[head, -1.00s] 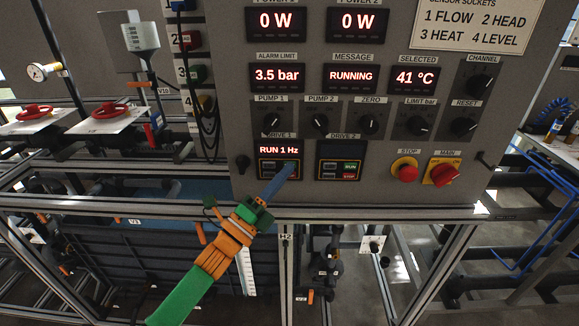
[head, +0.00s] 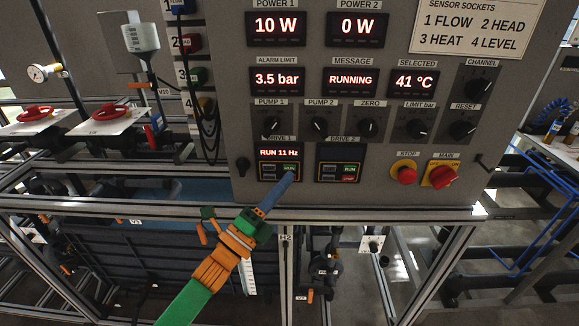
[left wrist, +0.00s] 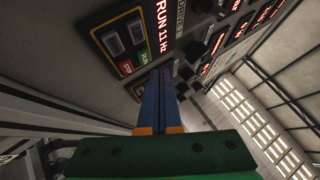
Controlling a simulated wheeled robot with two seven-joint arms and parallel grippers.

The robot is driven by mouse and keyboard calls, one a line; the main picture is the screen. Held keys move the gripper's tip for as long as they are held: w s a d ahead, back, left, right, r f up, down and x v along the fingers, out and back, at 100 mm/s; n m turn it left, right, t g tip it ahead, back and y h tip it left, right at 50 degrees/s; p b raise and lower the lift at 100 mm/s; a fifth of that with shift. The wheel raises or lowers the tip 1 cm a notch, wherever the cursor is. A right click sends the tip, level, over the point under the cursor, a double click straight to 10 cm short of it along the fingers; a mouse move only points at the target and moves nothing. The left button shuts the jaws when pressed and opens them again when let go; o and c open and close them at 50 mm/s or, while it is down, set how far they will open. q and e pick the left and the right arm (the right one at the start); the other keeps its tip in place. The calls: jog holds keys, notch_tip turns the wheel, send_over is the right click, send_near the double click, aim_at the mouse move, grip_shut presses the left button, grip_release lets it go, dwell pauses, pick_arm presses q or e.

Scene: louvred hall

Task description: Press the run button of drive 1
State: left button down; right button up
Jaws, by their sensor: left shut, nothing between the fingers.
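Drive 1 (head: 264,176) is a small dark unit low on the grey panel, and its red display (head: 279,153) reads RUN 11 Hz. Its green run button (head: 289,168) shows just above my fingertips in the head view. In the left wrist view the run button (left wrist: 143,57) and the red stop button (left wrist: 125,68) are both visible beside the fingertips. My left gripper (head: 289,178) is shut and empty, its blue fingers (left wrist: 160,98) pointing at the unit's lower right. The fingertips look slightly apart from the button; the exact gap is unclear. My right gripper is not in view.
Drive 2 (head: 339,163) has a dark display, to the right. Farther right are the red stop knob (head: 404,175) and the main switch (head: 442,177). Power 1 (head: 277,27) reads 10 W; the message display (head: 354,81) reads RUNNING. A metal rail (head: 350,214) runs below the panel.

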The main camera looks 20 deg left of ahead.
pick_arm(q)
jog(key=shift+s+d+r+p, duration=0.1)
jog(key=shift+s+d+p, duration=0.15)
jog(key=shift+s, duration=0.45)
jog(key=shift+s+d+f+p, duration=0.15)
jog(key=shift+s+p, duration=0.15)
jog(key=shift+s, duration=0.4)
jog(key=shift+s+d+r+p, duration=0.15)
jog(key=shift+s+d+p, duration=0.1)
jog(key=shift+s, duration=0.45)
jog(key=shift+a, duration=0.1)
